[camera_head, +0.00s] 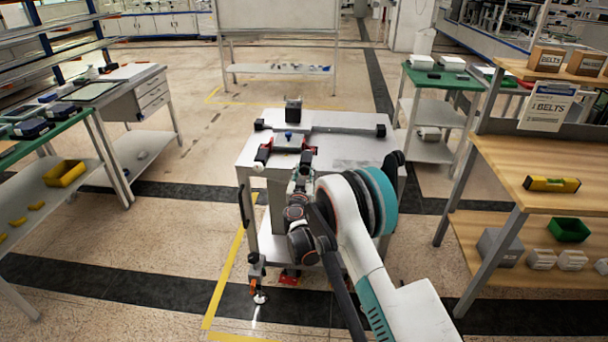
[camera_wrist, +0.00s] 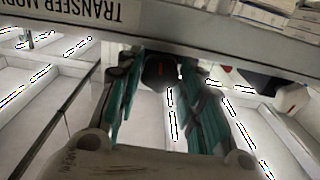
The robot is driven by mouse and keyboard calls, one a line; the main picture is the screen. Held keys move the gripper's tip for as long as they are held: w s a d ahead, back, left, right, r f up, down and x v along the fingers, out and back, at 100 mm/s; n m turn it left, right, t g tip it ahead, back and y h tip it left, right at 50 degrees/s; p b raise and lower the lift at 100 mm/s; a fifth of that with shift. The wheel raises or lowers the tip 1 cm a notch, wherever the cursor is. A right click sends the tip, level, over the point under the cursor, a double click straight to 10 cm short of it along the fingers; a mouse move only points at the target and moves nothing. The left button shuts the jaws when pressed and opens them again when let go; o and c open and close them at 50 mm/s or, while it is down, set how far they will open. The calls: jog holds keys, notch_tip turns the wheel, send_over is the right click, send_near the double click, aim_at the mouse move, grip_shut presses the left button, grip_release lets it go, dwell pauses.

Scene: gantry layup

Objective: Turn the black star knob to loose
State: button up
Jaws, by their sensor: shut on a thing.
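In the head view, my arm reaches down to the near side of the grey cart (camera_head: 350,160). My own wrist hides the knob there.
The cart top carries a black and red fixture (camera_head: 287,142). A wooden bench (camera_head: 545,155) stands to the right, holding a yellow level (camera_head: 551,184) and a green bin (camera_head: 568,230). A left shelf holds a yellow bin (camera_head: 64,173). Floor is clear left of the cart.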

jog(key=n, duration=0.8)
jog(key=shift+a+n, duration=0.1)
jog(key=shift+n, duration=0.3)
jog(key=n, duration=0.4)
jog(key=shift+n, duration=0.3)
jog(key=n, duration=0.3)
jog(key=shift+n, duration=0.3)
jog(key=n, duration=0.4)
jog(key=shift+f+n, duration=0.1)
jog(key=shift+n, duration=0.2)
jog(key=n, duration=0.8)
jog(key=shift+n, duration=0.4)
jog(key=shift+f+n, duration=0.1)
jog(key=shift+n, duration=1.7)
